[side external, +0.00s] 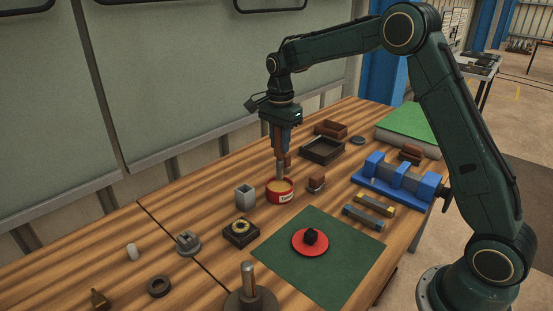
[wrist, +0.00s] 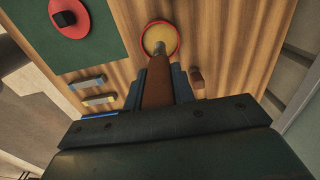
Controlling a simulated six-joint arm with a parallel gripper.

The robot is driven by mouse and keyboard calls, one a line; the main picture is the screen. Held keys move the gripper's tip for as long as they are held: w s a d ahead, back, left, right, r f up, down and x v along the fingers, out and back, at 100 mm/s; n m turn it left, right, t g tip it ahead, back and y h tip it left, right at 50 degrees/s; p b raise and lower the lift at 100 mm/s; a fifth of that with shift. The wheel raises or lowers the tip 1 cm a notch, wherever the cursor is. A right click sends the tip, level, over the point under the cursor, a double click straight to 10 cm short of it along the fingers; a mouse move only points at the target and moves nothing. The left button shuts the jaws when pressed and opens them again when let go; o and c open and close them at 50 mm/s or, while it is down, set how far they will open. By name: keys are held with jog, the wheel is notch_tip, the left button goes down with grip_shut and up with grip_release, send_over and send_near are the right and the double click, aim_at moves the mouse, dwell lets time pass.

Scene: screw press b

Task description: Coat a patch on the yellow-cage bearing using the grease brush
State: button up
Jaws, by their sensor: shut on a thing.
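My gripper (side external: 281,140) is shut on the grease brush (side external: 281,168), which points down. Its brown handle (wrist: 157,82) shows between the jaws in the wrist view. The brush's lower end is at the red tin of yellow grease (side external: 280,196), over or in the grease; I cannot tell how deep. The tin also shows in the wrist view (wrist: 176,47). The yellow-cage bearing (side external: 241,226) sits on a dark square block (side external: 241,238), left of and nearer the camera than the tin. The bearing is not visible in the wrist view.
A grey open box (side external: 245,196) stands close left of the tin, and a brown block (side external: 316,185) close right. A green mat (side external: 300,272) carries a red disc (side external: 299,246) with a black knob. A blue fixture (side external: 395,183) and a dark tray (side external: 321,151) lie farther right and behind.

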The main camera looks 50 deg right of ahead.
aim_at(280, 129)
jog(key=shift+f, duration=1.85)
dwell(1.8)
jog(key=shift+r, duration=0.1)
jog(key=shift+r, duration=3.5)
jog(key=n, duration=0.1)
jog(key=s+a+f+n, duration=0.1)
jog(key=shift+a+f+n, duration=0.15)
jog(key=shift+n, duration=0.25)
jog(key=s+a+f+n, duration=0.5)
jog(key=s+n, duration=0.3)
jog(key=n, duration=0.7)
jog(key=shift+s+a+f, duration=0.25)
jog(key=shift+a+f, duration=0.1)
jog(key=shift+f, duration=0.45)
